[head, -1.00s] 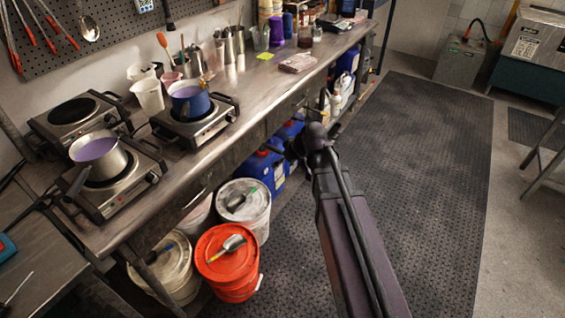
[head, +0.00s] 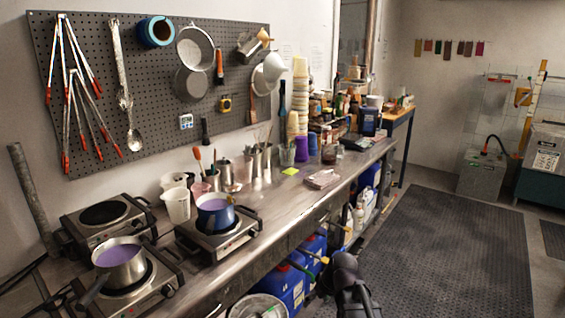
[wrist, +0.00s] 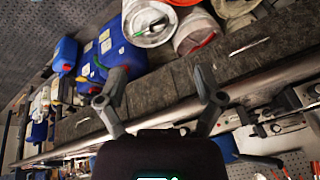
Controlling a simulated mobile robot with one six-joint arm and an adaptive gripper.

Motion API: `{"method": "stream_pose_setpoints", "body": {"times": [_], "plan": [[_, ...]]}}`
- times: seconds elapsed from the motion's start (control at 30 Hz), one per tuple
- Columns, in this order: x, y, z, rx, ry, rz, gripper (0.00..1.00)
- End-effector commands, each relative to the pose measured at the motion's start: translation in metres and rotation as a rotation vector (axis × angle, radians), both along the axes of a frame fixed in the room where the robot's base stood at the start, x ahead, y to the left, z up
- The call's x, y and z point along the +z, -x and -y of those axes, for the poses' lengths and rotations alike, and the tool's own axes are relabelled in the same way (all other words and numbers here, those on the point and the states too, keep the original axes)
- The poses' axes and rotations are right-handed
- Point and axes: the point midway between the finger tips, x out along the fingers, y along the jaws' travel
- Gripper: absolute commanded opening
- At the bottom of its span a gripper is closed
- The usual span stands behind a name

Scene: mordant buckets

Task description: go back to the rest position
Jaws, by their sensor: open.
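My gripper (wrist: 160,72) shows in the wrist view with its two dark fingers spread apart and nothing between them. Beyond the fingers are the bench's front edge and the buckets and blue jugs below it. In the head view, a dark part of my arm (head: 350,285) stands at the bottom centre, in front of the bench's lower side. I cannot make out the fingers clearly there.
The steel bench (head: 290,200) carries hot plates, a blue pot (head: 215,222) and a steel saucepan (head: 118,265) with purple liquid. Blue jugs (head: 285,290) and a white bucket (wrist: 148,22) stand under it. The dark floor mat (head: 440,250) to the right is clear.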

Motion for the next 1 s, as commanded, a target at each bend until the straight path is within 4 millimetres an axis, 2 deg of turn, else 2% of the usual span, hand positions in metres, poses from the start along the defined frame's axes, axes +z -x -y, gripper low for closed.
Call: {"method": "stream_pose_setpoints", "body": {"times": [0.03,0.2,0.3,0.4,1.0], "plan": [[0.002,0.019,0.009,-0.044,0.031,-0.04,0.86],[0.001,0.065,0.04,-0.222,0.146,-0.176,0.86],[0.002,0.085,0.055,-0.31,0.204,-0.229,0.86],[0.003,0.097,0.062,-0.369,0.241,-0.259,0.86],[0.002,0.101,0.065,-0.396,0.258,-0.273,0.86]]}}
